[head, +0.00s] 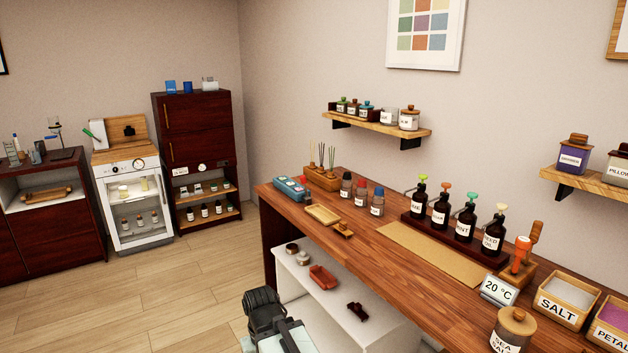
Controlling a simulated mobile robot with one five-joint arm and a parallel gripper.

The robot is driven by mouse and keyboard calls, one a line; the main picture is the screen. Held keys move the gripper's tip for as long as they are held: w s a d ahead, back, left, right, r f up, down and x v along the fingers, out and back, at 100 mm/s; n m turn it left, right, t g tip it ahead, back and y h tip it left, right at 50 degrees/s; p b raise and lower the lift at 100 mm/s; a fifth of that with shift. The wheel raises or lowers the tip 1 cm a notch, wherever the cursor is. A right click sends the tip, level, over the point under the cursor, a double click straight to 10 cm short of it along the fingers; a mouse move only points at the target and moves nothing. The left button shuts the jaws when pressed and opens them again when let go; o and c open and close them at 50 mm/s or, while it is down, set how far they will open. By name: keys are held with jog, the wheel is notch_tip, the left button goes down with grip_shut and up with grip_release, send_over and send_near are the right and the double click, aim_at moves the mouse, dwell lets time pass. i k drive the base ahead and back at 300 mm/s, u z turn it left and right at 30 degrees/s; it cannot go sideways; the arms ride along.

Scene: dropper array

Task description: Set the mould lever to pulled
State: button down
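I cannot single out the mould lever with certainty. A blue mould-like tray (290,188) with several round cavities lies at the far left end of the wooden counter. A small wooden piece with a dark knob-like part (343,229) sits near the counter's front edge; whether it is a lever is too small to tell. The dark end of my arm, with my gripper (264,306), shows at the bottom centre, in front of the white shelf unit and apart from the counter things. Its fingertips cannot be made out, and nothing is seen held.
The wooden counter (400,262) bears pump bottles (464,224), small dropper bottles (361,193), a temperature display (498,290) and a salt box (566,300). A red tray (322,277) lies on the shelf below. A glass-door cabinet (136,205) stands at left. The floor between is clear.

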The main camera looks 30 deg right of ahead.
aim_at(304, 179)
jog(key=z, duration=0.2)
jog(key=i, duration=1.7)
jog(key=u, duration=0.55)
jog(key=k, duration=0.9)
jog(key=u, duration=0.15)
jog(key=i, duration=0.9)
jog(key=z, duration=0.1)
